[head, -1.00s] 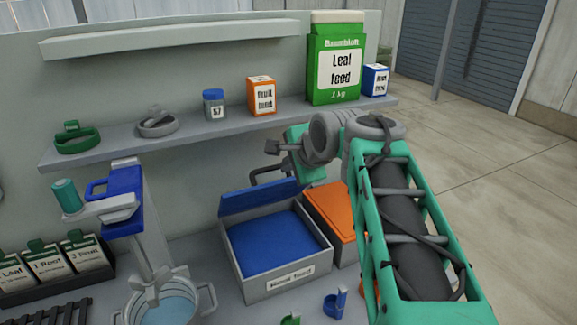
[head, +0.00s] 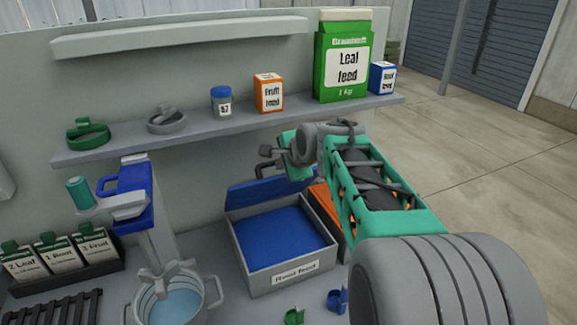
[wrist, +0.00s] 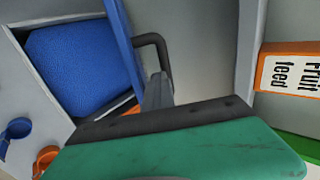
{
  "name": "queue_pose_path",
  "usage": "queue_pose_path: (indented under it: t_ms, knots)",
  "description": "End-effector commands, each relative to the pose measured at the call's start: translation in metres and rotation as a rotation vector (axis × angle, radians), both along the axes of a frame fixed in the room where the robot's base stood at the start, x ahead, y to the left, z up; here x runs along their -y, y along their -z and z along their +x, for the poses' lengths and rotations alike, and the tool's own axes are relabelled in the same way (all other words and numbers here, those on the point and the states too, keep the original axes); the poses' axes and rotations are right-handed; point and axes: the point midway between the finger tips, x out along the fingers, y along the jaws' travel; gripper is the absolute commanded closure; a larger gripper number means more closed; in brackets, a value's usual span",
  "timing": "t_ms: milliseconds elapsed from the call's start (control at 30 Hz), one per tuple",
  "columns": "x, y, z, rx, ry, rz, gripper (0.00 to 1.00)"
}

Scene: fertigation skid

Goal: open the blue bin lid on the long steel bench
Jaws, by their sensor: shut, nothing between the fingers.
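The blue bin is a grey box (head: 290,276) labelled "Root feed" on the grey bench. Its blue lid (head: 262,193) stands tilted up along the back edge, and blue contents (head: 280,238) show inside. In the wrist view the raised lid (wrist: 125,40) is seen nearly edge-on, beside the blue contents (wrist: 80,70). A dark bent bar (wrist: 150,39), seemingly the lid's handle, sticks out behind it. My gripper (head: 267,158) is shut and empty, just above and behind the lid. I cannot tell whether it touches the bar.
An orange-lidded bin (head: 325,205) stands right of it, mostly hidden by my arm. Above is a shelf (head: 230,118) with a green Leaf feed bag (head: 343,60), a Fruit feed box (head: 269,93) and a jar (head: 222,103). A pot (head: 172,304) and scoops (head: 338,299) are in front.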

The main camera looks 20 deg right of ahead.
Motion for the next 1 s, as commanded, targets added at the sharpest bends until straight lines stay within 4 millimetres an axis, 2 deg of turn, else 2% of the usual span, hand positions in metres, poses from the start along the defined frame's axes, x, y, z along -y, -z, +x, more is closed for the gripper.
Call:
queue_pose_path:
  t_ms: [33, 133, 233, 367, 767, 867, 1000]
  knots:
    - [-0.001, -0.012, 0.01, 0.002, -0.003, 0.0, 1.0]
    - [-0.001, -0.025, 0.032, 0.002, -0.003, -0.001, 1.0]
    - [0.0, -0.032, 0.052, 0.001, -0.002, -0.001, 1.0]
    - [0.0, -0.035, 0.067, 0.002, -0.001, -0.001, 1.0]
    - [-0.001, -0.035, 0.068, 0.003, -0.002, -0.001, 1.0]
    - [-0.001, -0.046, 0.065, 0.004, -0.001, -0.001, 1.0]
    - [-0.003, -0.075, 0.055, 0.006, -0.006, -0.002, 1.0]
